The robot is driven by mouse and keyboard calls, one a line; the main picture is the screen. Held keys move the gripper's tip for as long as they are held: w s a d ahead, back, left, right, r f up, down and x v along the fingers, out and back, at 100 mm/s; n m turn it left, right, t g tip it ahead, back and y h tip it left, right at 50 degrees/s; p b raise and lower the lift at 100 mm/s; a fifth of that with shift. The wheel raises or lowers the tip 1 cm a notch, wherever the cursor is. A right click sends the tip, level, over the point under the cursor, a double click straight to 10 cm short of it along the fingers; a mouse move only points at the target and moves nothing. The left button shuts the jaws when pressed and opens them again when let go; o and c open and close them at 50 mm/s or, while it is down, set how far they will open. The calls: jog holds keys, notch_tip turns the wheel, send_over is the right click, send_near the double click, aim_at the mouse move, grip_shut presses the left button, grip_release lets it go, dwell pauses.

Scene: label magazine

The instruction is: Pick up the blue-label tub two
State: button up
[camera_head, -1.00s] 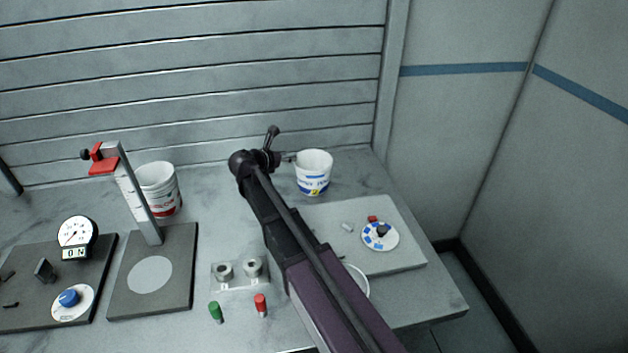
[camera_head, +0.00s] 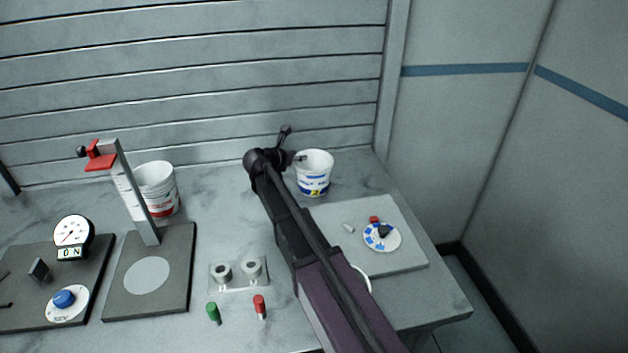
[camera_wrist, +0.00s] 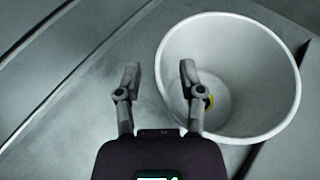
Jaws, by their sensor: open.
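The blue-label tub two (camera_head: 314,174) is a white open tub with a blue band and a yellow mark with a "2". It stands upright at the back right of the bench. In the wrist view I look down into the open tub (camera_wrist: 245,70), right of centre. My gripper (camera_head: 293,144) is at the tub's left rim. In the wrist view my gripper (camera_wrist: 159,76) is open, with the tub's left rim between its fingertips. The right finger overlaps the tub's mouth and the left finger is outside it. I cannot tell whether either touches the wall.
A red-label tub (camera_head: 158,188) stands behind a post with a red arm (camera_head: 101,160). A grey board (camera_head: 405,258) with a blue-and-white dial (camera_head: 370,241) lies in front of the blue-label tub. A slatted wall (camera_head: 200,80) is close behind. My arm hides part of the bench.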

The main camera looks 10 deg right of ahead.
jog(key=shift+w+d+f, duration=0.2)
jog(key=shift+w+d, duration=0.2)
jog(key=shift+d, duration=0.05)
grip_shut()
dwell(0.3)
